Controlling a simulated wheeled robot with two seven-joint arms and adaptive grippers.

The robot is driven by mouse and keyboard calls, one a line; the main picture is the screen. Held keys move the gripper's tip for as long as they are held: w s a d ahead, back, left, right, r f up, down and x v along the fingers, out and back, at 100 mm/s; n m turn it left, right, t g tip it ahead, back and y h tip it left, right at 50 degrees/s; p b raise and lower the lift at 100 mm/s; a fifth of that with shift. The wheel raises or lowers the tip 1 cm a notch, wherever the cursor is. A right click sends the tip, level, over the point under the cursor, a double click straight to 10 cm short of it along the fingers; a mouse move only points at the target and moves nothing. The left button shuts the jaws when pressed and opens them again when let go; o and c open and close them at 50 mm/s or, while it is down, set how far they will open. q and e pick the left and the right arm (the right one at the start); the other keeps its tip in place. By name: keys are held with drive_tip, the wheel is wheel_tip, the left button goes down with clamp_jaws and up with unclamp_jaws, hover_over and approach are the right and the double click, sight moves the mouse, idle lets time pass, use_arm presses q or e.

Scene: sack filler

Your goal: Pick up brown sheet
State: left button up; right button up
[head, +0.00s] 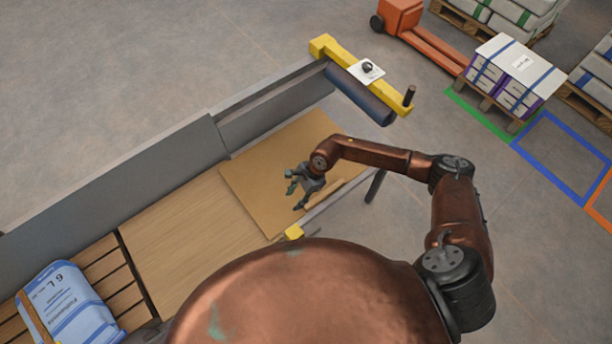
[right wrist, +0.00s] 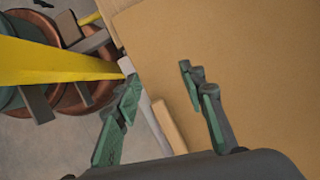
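The brown sheet (head: 255,180) lies flat on the bed of the machine, at its far end. It also fills most of the right wrist view (right wrist: 255,75). My right gripper (head: 294,193) is over the sheet's right-hand part, near its long edge. In the right wrist view my right gripper (right wrist: 158,75) has its two green-padded fingers spread apart with nothing held between them. The sheet's edge runs between the fingers. I cannot tell if a finger touches the sheet. My left gripper is not in view.
A grey side rail (head: 130,190) runs along the bed. A yellow bar (head: 330,47) with a dark roller (head: 360,92) crosses the far end. A blue and white sack (head: 68,300) lies at lower left. A pallet of boxes (head: 515,70) stands at upper right.

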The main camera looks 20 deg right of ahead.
sight(325, 193)
drive_tip(key=d+h, duration=0.1)
drive_tip(key=d, duration=0.3)
drive_tip(key=w+d+n+h, duration=0.1)
drive_tip(key=d+h, duration=0.1)
drive_tip(key=d, duration=0.2)
drive_tip(key=w+d+f+n+h, duration=0.1)
drive_tip(key=d, duration=0.3)
drive_tip(key=shift+w, duration=0.1)
drive_tip(key=shift+d+f+h, duration=0.15)
drive_tip(key=shift+d+f, duration=0.05)
drive_tip(key=shift+f, duration=0.4)
drive_tip(key=shift+d+f+h, duration=0.15)
drive_tip(key=shift+f, duration=0.45)
drive_tip(key=shift+s+f+b, duration=0.15)
drive_tip(key=shift+f, duration=1.25)
drive_tip(key=shift+s+f+b, duration=0.1)
drive_tip(key=shift+f+b, duration=0.05)
drive_tip(key=shift+f, duration=1.2)
drive_tip(key=shift+c, duration=0.5)
clamp_jaws()
drive_tip(key=shift+r, duration=0.1)
